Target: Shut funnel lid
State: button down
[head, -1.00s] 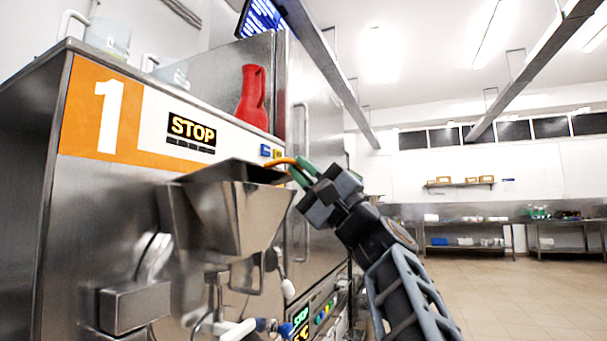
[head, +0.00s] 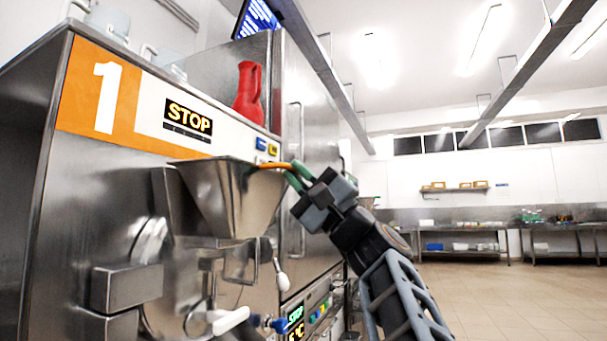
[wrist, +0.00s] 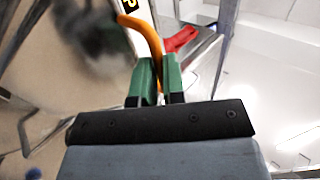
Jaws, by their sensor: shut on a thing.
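The metal funnel (head: 235,200) sticks out from the front of the batch freezer, below its STOP display. Its top edge is seen almost edge-on, so I cannot tell from here whether the lid lies fully flat on it. An orange handle (head: 273,165) runs along the funnel's right top corner. My gripper (head: 296,174) is shut on this handle with its green fingertips, at the funnel's right. In the wrist view, the orange handle (wrist: 148,38) passes between the green fingers of my gripper (wrist: 159,68). The lid plate cannot be made out clearly there.
The batch freezer (head: 45,190) fills the left side. A red jug (head: 248,95) stands on its top. A white-handled lever (head: 230,320) sits below the funnel. Tables and a wall shelf (head: 455,189) stand far back right; the floor (head: 520,300) there is clear.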

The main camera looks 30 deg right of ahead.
jog(key=c, duration=1.4)
grip_release()
jog(key=shift+w+a+f, duration=0.25)
jog(key=shift+w+f, duration=0.2)
jog(key=shift+f, duration=0.15)
jog(key=shift+c, duration=0.2)
jog(key=shift+o, duration=1.2)
jog(key=shift+r+h, duration=0.1)
jog(key=shift+h, duration=0.2)
jog(key=v, duration=1.3)
jog(key=shift+s+f+b, duration=0.2)
jog(key=shift+s+b, duration=0.1)
jog(key=shift+b, duration=0.05)
jog(key=shift+d, duration=0.15)
